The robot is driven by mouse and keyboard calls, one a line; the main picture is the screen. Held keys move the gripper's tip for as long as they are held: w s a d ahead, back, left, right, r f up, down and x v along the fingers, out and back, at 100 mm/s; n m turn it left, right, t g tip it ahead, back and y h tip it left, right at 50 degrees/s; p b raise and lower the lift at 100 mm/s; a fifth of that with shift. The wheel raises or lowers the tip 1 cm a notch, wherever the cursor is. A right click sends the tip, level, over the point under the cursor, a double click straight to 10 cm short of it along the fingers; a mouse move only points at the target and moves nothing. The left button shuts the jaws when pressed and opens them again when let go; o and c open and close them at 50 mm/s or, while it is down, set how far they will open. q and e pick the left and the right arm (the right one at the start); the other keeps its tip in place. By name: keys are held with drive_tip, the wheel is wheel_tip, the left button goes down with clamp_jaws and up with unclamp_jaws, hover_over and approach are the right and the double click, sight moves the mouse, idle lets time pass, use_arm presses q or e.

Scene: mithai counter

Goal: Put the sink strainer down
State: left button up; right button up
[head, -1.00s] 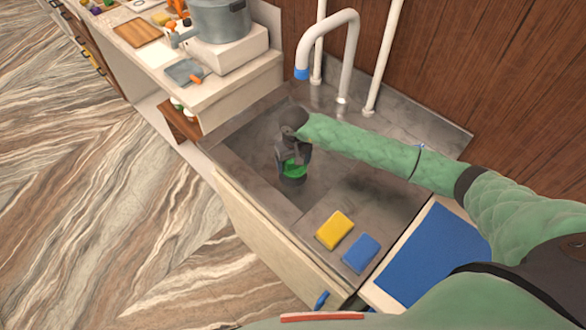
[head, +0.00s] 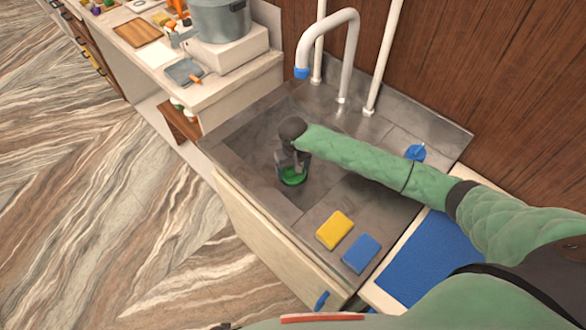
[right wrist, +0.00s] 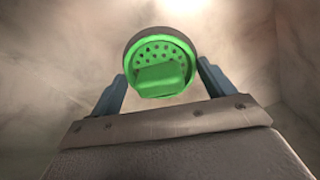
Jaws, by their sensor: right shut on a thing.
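The green sink strainer (head: 293,177) is in the sink basin, over the spot of the dark round drain, which it mostly hides. My right gripper (head: 291,166) reaches down over it and is shut on it. In the right wrist view the strainer (right wrist: 160,62) shows as a round green disc with small holes and a raised tab. It lies between the fingertips of my right gripper (right wrist: 160,80), with a brownish ring around its edge. I cannot tell whether it rests fully in the drain. My left gripper is not in view.
A yellow sponge (head: 334,230) and a blue sponge (head: 361,253) lie on the sink's near ledge. A blue mat (head: 432,258) is to their right. The curved tap (head: 345,60) stands behind, with a small blue thing (head: 415,152) beyond my arm. A grey pot (head: 220,18) stands on the left counter.

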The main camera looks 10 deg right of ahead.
drive_tip(key=o, duration=0.9)
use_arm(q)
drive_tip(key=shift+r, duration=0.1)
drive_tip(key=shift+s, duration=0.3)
use_arm(e)
drive_tip(key=shift+r, duration=0.1)
drive_tip(key=shift+r, duration=0.5)
drive_tip(key=shift+r+b, duration=0.3)
wheel_tip(320, 180, up, 5)
drive_tip(key=shift+f+b, duration=0.15)
drive_tip(key=shift+b, duration=0.9)
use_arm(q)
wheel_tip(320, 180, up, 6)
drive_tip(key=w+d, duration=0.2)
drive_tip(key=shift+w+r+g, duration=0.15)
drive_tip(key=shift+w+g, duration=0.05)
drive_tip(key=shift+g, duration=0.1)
use_arm(e)
drive_tip(key=shift+r, duration=0.65)
